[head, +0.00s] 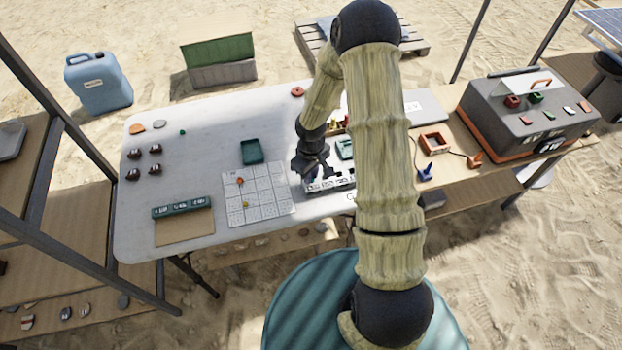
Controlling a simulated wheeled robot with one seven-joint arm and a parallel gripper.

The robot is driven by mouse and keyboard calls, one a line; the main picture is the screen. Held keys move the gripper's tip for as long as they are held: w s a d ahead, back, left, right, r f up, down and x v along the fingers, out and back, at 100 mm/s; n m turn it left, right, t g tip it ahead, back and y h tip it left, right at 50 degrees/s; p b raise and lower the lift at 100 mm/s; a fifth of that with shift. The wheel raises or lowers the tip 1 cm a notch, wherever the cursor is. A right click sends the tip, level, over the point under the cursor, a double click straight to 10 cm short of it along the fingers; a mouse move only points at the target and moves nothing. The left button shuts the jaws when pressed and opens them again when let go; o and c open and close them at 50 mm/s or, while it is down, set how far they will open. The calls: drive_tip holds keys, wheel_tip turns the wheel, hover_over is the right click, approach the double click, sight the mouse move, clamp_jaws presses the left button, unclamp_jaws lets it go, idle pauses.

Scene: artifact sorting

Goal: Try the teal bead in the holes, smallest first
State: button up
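A tiny green-teal round object (182,132) lies alone on the left half of the white table; it looks like the teal bead, but it is too small to be sure. My gripper (318,176) hangs low over the table's right part, just above a pale block with dark marks (338,184), which may be the piece with holes. My arm hides part of this block. The fingers are dark and small, so I cannot see whether they are open or hold anything. A dark green block with white labels (182,207) lies at the front left.
A white grid card (262,212) with small pieces and a green tray (251,151) lie left of my gripper. Several dark brown pieces (133,175) stand at the left. An orange frame (434,142) and a grey case (530,105) are at the right. The white table's (210,115) back left is mostly clear.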

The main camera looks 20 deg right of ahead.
drive_tip(key=shift+c, duration=0.5)
drive_tip(key=shift+r+p, duration=2.55)
drive_tip(key=shift+r, duration=0.5)
drive_tip(key=shift+f, duration=0.15)
wheel_tip(320, 180, down, 3)
drive_tip(key=m, duration=0.4)
drive_tip(key=shift+f+m, duration=0.45)
drive_tip(key=shift+m, duration=0.55)
